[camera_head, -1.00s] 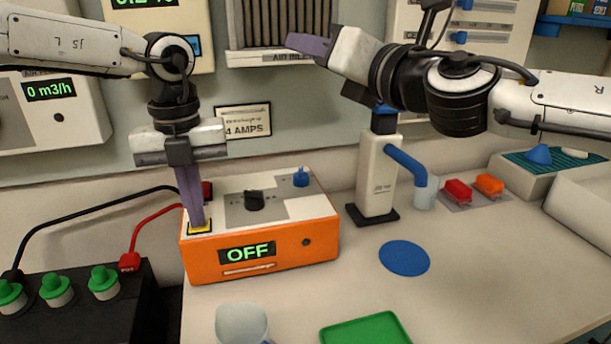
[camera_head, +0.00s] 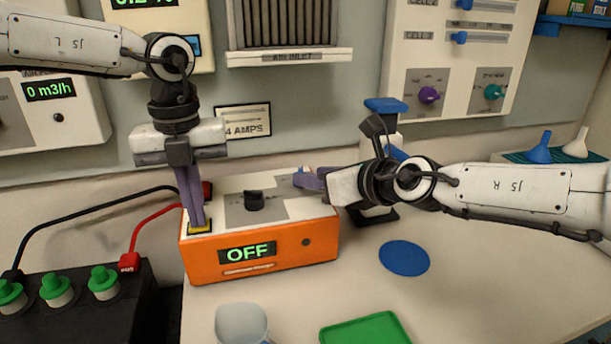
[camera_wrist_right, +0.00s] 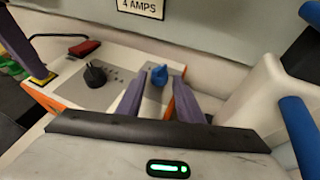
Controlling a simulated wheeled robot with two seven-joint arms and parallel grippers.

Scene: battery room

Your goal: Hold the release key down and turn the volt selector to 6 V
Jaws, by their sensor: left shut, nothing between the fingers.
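The orange charger box (camera_head: 290,248) has a pale top and a display reading OFF. My left gripper (camera_head: 199,222) is shut and points straight down, its tips at the yellow-edged key (camera_head: 202,229) on the box's front left corner; the tips hide most of it. A black knob (camera_head: 254,200) sits mid-top and also shows in the right wrist view (camera_wrist_right: 95,76). A blue knob (camera_wrist_right: 159,75) sits right of it. I cannot tell which knob is the volt selector. My right gripper (camera_head: 300,178) is open, its fingers on either side of the blue knob; contact cannot be made out.
A white stand with a blue arm (camera_wrist_right: 300,135) rises close right of my right gripper. Black and red cables run left to a black block (camera_head: 100,312) with green caps. A blue disc (camera_head: 404,258), a green tray (camera_head: 366,331) and a pale cup (camera_head: 241,323) lie in front.

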